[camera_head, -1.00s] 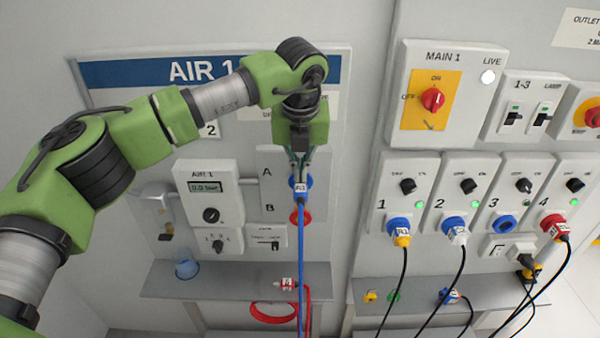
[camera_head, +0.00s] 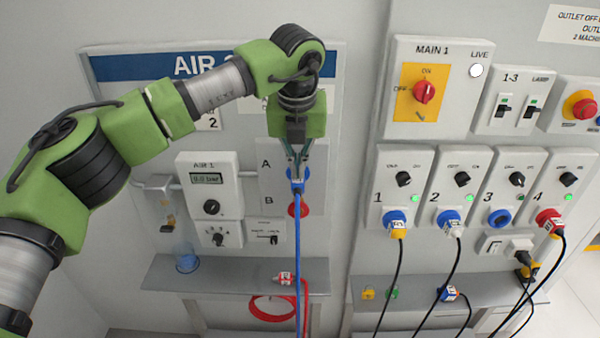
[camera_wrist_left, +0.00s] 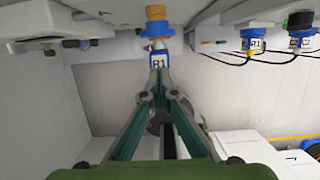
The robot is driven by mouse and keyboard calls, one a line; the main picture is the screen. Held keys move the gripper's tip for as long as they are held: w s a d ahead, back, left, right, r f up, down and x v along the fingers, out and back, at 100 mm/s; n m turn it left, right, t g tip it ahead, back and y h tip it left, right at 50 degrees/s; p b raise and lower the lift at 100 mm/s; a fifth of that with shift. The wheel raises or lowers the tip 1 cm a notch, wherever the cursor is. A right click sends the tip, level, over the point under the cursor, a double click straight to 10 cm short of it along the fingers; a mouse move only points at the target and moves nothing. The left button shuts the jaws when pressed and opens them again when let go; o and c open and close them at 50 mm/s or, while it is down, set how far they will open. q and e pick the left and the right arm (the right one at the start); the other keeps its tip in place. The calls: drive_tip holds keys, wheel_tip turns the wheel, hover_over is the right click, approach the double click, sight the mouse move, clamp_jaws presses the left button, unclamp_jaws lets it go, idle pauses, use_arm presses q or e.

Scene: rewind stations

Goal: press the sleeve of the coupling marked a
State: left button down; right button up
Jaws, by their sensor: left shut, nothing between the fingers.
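The coupling marked A is on a grey panel (camera_head: 270,190) at the letter A. Its blue fitting (camera_head: 297,186), with a white label, carries a blue hose (camera_head: 297,255) hanging down. My left gripper (camera_head: 297,166) points down at the coupling from above, fingers shut and empty, and partly hides it. In the left wrist view the fingertips (camera_wrist_left: 158,75) are close together just by the blue, labelled fitting (camera_wrist_left: 159,56), below a brass-coloured part (camera_wrist_left: 156,13). I cannot tell whether they touch it. My right gripper is not in view.
Below, at B, is a red fitting (camera_head: 298,209). A gauge box (camera_head: 209,187) is left of the panel. A shelf (camera_head: 220,276) holds a clear blue cup (camera_head: 187,260) and a red-hosed connector (camera_head: 285,278). Power sockets with cables (camera_head: 397,222) stand to the right.

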sight(297, 183)
use_arm(q)
drive_tip(key=shift+b+v, duration=0.4)
drive_tip(key=shift+v, duration=0.75)
drive_tip(key=shift+w+a+r+b, duration=0.1)
drive_tip(key=shift+w+r+b, duration=0.15)
drive_tip(key=shift+r, duration=0.3)
drive_tip(key=shift+w+a+r+b, duration=0.15)
drive_tip(key=shift+w+r, duration=0.1)
drive_tip(key=shift+r, duration=0.3)
drive_tip(key=v, duration=0.4)
drive_tip(key=shift+s+d+b, duration=0.15)
drive_tip(key=shift+s+b, duration=0.15)
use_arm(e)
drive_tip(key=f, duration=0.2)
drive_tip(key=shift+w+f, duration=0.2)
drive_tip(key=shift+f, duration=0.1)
use_arm(q)
drive_tip(key=shift+s, duration=0.1)
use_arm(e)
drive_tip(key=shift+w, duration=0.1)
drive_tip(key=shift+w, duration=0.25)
use_arm(q)
drive_tip(key=shift+f, duration=0.1)
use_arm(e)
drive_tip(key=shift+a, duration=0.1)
